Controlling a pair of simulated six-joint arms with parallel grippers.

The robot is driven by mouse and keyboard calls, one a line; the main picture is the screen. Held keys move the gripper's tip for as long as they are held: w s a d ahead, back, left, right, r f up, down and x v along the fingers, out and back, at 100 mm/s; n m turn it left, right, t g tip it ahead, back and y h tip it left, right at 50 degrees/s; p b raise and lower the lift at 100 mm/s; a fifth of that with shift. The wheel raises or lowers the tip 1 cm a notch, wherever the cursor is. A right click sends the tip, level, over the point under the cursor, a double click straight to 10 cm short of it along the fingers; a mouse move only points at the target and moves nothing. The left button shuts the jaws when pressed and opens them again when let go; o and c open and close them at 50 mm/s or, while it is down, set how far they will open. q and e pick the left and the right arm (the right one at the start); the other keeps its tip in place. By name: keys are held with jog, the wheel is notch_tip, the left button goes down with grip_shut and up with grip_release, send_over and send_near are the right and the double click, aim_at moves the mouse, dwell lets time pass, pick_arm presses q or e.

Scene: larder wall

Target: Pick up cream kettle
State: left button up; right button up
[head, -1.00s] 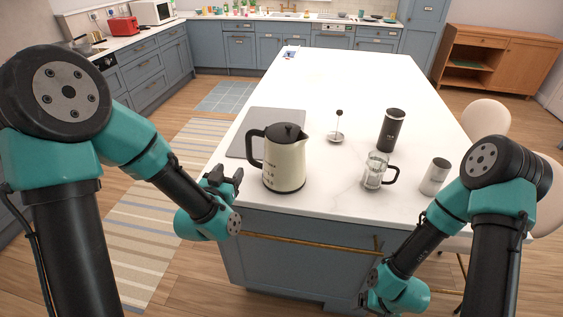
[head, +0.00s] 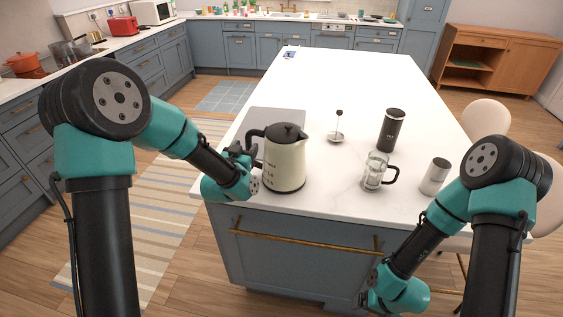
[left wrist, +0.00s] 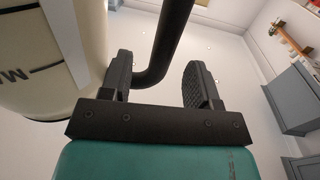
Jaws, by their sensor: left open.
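The cream kettle (head: 284,163), with a black lid, handle and base band, stands upright near the front edge of the white island. Its black handle (head: 254,135) points left. My left gripper (head: 243,155) is open at the kettle's left side. In the left wrist view, the black handle (left wrist: 163,45) passes between the open fingers of my left gripper (left wrist: 160,80), nearer the left finger, with the cream body (left wrist: 40,55) beside that finger. My right gripper (head: 368,299) hangs low in front of the island; its fingers are too small to judge.
A grey board (head: 272,121) lies behind the kettle. To its right stand a glass mug (head: 373,170), a dark tumbler (head: 391,130), a pale cup (head: 435,177) and a plunger (head: 337,128).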

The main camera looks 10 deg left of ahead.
pick_arm(q)
jog(key=shift+w+d, duration=0.2)
jog(key=shift+w, duration=1.1)
jog(key=shift+w+d, duration=0.15)
jog(key=shift+w, duration=1.1)
grip_shut()
jog(key=shift+r, duration=0.1)
jog(key=shift+r, duration=0.1)
